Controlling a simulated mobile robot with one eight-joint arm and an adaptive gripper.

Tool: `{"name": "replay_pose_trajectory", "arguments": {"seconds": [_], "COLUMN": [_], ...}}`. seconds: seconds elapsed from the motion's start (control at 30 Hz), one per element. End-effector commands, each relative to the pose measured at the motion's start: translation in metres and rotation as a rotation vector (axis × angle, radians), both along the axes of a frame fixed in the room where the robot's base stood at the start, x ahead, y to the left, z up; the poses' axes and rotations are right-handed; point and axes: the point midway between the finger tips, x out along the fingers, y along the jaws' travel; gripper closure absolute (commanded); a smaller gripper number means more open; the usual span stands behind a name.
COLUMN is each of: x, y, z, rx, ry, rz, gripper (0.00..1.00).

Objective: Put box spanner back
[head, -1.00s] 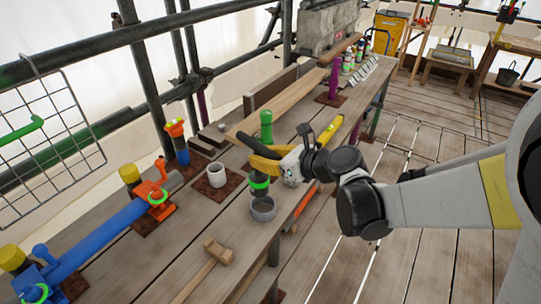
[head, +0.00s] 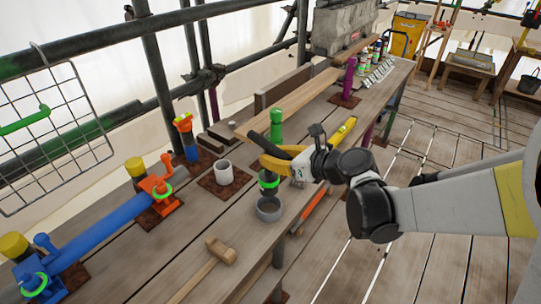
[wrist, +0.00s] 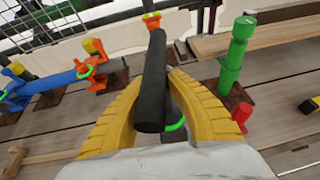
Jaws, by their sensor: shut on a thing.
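The box spanner appears to be the black tube (wrist: 153,85) in the wrist view. It is held between the yellow fingers of my gripper (wrist: 155,95), which is shut on it. In the head view my gripper (head: 281,160) is above the bench, and the dark tube (head: 264,144) sticks out to its upper left, tilted. A dark piece with a green ring (head: 268,182) shows just below the gripper, over a grey cup (head: 269,210). In the wrist view this green ring (wrist: 176,124) is partly hidden behind the tube and fingers.
A green post (head: 276,125) stands close behind the gripper. A white cup (head: 223,172) stands on a rusty plate to the left. A mallet (head: 215,255) lies in front.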

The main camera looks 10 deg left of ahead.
Motion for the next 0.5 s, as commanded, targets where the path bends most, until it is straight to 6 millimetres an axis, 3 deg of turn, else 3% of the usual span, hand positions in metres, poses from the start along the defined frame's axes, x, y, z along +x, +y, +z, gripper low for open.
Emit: {"name": "replay_pose_trajectory", "arguments": {"seconds": [0.5], "x": [0.0], "y": [0.0], "z": [-0.042], "rx": [0.001], "ry": [0.0], "rz": [0.0], "gripper": [1.0]}}
